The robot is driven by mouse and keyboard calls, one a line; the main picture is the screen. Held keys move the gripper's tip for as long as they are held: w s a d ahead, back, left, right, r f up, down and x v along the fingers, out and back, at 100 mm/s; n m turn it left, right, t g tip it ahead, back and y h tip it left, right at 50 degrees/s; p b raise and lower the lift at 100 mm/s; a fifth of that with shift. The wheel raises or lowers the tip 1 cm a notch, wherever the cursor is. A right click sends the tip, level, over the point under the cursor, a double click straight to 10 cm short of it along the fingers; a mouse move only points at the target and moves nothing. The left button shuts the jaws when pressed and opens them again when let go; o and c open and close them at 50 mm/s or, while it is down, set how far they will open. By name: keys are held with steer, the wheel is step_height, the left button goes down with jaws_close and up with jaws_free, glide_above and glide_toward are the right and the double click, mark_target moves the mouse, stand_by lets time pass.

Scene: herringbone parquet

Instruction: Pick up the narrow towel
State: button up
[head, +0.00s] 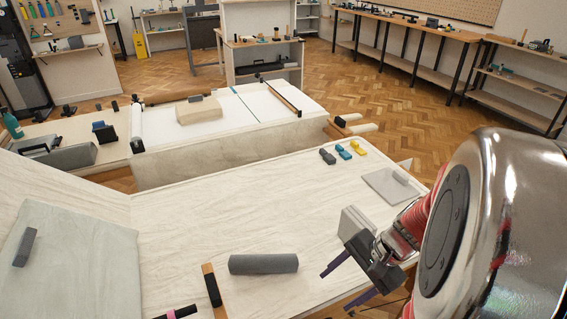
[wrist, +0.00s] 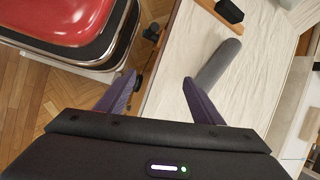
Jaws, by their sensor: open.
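The narrow towel is most likely the dark grey roll (head: 263,264) lying on its side on the pale table in the head view. It also shows in the wrist view (wrist: 219,60), beyond the right finger, which covers its near end. My gripper (head: 343,281) is open with purple fingers, to the right of the roll in the head view and apart from it. In the wrist view, nothing sits between the fingertips of my gripper (wrist: 159,79).
A black-and-wood piece (head: 212,285) lies just left of the roll. Small grey, blue and yellow items (head: 344,152) sit at the table's far side beside a grey flat slab (head: 385,187). The table middle is clear. A pale board (head: 85,265) stands at left.

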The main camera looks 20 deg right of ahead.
steer(key=w+d+f+m+t+h, duration=0.2)
steer(key=d+m+t, duration=0.3)
steer(key=d+m, duration=0.4)
steer(key=w+d+f+m+t+h, duration=0.1)
steer(key=w+d+f+m+t, duration=0.1)
steer(key=d+m+t, duration=0.3)
steer(key=w+d+m, duration=0.1)
steer(key=d+m, duration=0.3)
steer(key=m, duration=0.2)
steer(key=shift+w+d+f+m+t+h, duration=0.2)
steer(key=shift+d+f+m+t+h, duration=0.1)
steer(key=shift+d+f+t+h, duration=0.1)
steer(key=x, duration=0.7)
steer(key=shift+w+a, duration=0.1)
steer(key=shift+w, duration=0.05)
steer(key=shift+w+f, duration=0.25)
steer(key=shift+w, duration=0.35)
steer(key=shift+w, duration=0.15)
steer(key=shift+x, duration=2.45)
